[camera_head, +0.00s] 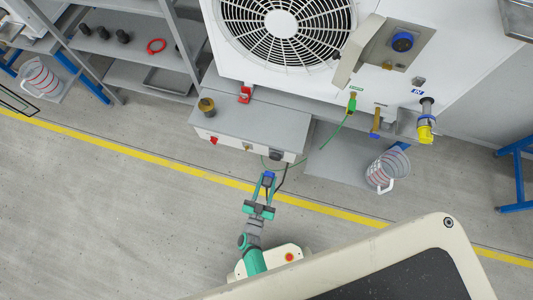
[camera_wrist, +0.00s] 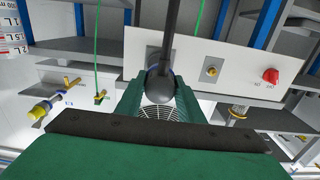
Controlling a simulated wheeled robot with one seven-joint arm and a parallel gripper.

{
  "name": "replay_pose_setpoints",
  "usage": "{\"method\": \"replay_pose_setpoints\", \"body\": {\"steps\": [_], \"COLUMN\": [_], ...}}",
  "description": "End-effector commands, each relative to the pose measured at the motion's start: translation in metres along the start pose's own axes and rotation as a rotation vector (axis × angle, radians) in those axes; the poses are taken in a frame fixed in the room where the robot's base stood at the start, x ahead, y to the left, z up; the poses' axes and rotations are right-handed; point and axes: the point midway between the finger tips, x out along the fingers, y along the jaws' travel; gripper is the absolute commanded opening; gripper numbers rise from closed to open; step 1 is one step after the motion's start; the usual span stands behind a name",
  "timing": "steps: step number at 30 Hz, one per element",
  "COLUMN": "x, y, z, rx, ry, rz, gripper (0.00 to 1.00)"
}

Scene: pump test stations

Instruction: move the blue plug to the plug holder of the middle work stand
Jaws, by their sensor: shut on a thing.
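My gripper (camera_head: 268,182) is shut on the blue plug (camera_head: 269,175), in front of the grey control box and above the floor. In the wrist view the plug (camera_wrist: 160,88) shows as a dark rounded body between the green fingers, with a black cable running from it. The work stand (camera_head: 245,122) below the large fan unit carries a grey box with a red switch and a black round fitting (camera_head: 276,155) on its front. The gripper is apart from this box. I cannot tell which fitting is the plug holder.
Shelves (camera_head: 130,52) stand at left. The floor around my arm is clear.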

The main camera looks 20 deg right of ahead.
Motion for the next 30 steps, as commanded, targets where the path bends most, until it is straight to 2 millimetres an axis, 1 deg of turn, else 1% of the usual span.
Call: {"method": "replay_pose_setpoints", "body": {"steps": [5,11,24,30], "x": [0.004,0.013,0.049,0.058], "y": [0.001,0.000,0.000,-0.001], "z": [-0.001,-0.001,-0.001,-0.001], "rx": [0.000,0.000,0.000,0.000], "ry": [0.002,0.002,0.002,0.001], "rz": [0.002,0.000,0.000,-0.001], "gripper": [0.00,0.00,0.00,0.00]}}
